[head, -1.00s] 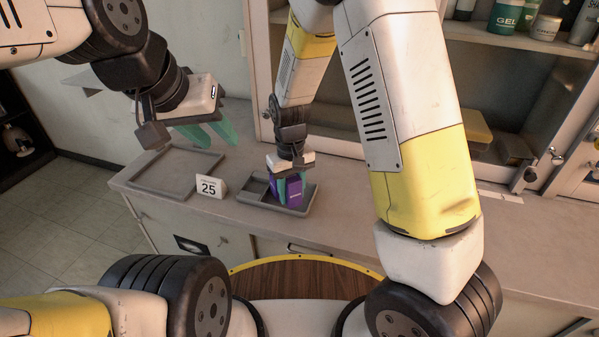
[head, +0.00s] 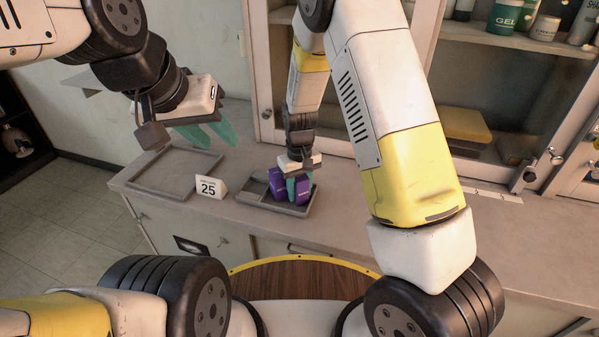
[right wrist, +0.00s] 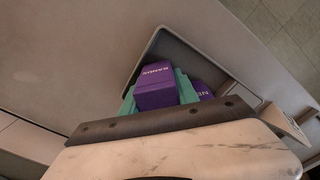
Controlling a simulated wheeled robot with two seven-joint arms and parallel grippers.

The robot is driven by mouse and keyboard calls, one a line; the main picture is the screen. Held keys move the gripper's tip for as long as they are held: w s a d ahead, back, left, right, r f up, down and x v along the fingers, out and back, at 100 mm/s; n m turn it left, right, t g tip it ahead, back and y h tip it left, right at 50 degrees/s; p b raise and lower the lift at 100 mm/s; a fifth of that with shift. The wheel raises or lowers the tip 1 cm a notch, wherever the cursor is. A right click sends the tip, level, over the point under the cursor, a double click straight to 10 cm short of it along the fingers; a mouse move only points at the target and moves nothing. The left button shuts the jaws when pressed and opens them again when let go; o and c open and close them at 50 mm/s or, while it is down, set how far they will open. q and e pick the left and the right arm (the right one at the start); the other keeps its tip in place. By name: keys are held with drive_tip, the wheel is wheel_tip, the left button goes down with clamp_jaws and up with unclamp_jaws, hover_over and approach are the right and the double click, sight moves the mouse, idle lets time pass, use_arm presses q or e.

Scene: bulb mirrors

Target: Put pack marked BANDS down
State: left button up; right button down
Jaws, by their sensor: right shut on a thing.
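The purple pack marked BANDS (right wrist: 157,84) is between the teal fingers of my right gripper (right wrist: 157,98), its printed face showing in the right wrist view. In the head view my right gripper (head: 301,184) is shut on this pack (head: 304,194), over the right part of the grey divided tray (head: 262,203). I cannot tell whether the pack touches the tray floor. A second purple pack (head: 277,182) stands just left of it in the tray; it is partly hidden in the right wrist view (right wrist: 203,90). My left gripper (head: 207,133) is open and empty above the counter.
An empty grey tray (head: 176,173) lies to the left on the counter (head: 370,212). A white sign reading 25 (head: 209,188) stands between the trays. Behind is an open cabinet with bottles and a GEL jar (head: 506,17). Bare counter lies right of the divided tray.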

drive_tip(key=c, duration=1.2)
unclamp_jaws()
drive_tip(key=shift+f, duration=0.15)
wheel_tip(320, 180, up, 12)
drive_tip(key=shift+f, duration=0.1)
drive_tip(key=s+d+r+m+t+y, duration=0.1)
drive_tip(key=s+d+r+m+t, duration=0.1)
drive_tip(key=s+d+r, duration=0.5)
drive_tip(key=s+d+r+m+t+y, duration=0.1)
drive_tip(key=s+d+r+m+t, duration=0.1)
drive_tip(key=s+d+r+t, duration=0.2)
drive_tip(key=s+d+r, duration=0.3)
drive_tip(key=s+r, duration=0.5)
drive_tip(key=shift+s+r+m, duration=0.15)
drive_tip(key=shift+s+m, duration=0.2)
drive_tip(key=shift+m, duration=0.05)
drive_tip(key=shift+d, duration=0.1)
